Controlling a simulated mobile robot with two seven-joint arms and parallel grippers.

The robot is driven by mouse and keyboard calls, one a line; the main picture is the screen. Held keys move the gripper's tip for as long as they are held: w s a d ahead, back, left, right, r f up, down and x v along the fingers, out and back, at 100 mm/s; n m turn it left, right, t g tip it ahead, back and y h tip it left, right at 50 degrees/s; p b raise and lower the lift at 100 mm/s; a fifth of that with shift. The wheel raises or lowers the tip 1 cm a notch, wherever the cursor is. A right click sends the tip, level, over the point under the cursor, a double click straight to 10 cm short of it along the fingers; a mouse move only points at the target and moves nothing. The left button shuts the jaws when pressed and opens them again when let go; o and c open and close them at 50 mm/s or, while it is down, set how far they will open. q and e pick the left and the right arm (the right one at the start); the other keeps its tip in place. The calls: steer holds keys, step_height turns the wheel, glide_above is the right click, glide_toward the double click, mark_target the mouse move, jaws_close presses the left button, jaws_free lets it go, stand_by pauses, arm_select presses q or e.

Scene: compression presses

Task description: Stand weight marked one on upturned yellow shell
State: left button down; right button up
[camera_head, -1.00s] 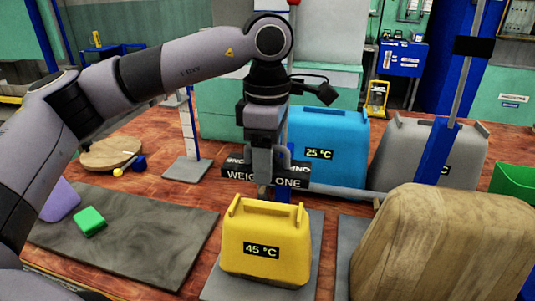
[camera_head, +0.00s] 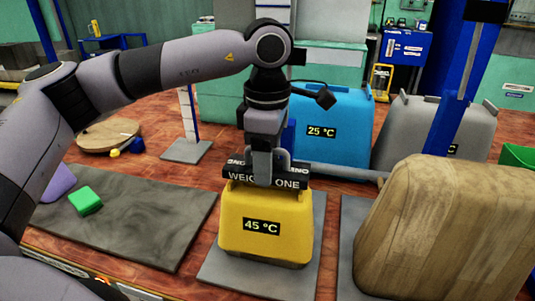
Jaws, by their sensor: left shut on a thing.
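The black weight (camera_head: 240,177) carries the white words "WEIGHT ONE", partly covered by my gripper. My left gripper (camera_head: 267,172) is shut on the weight from above. The yellow shell (camera_head: 232,215), marked 45 °C, stands on a grey plate below. The weight is at the shell's top edge and overlaps it in the picture; I cannot tell whether it touches or hangs just above. The shell's top is mostly hidden behind the weight. My right gripper is not in view.
A blue shell (camera_head: 345,150) marked 25 °C and a grey shell (camera_head: 415,135) stand behind. A large tan shell (camera_head: 440,230) stands close on the right. A green block (camera_head: 85,201) lies on a dark mat (camera_head: 150,215) at left. A round wooden board (camera_head: 105,136) lies farther back.

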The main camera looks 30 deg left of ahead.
arm_select(q)
steer(key=shift+f+b, duration=0.6)
steer(key=shift+f, duration=0.1)
stand_by(1.0)
steer(key=shift+c, duration=1.2)
jaws_free()
steer(key=shift+f, duration=0.2)
step_height(320, 180, up, 8)
steer(key=shift+f, duration=0.25)
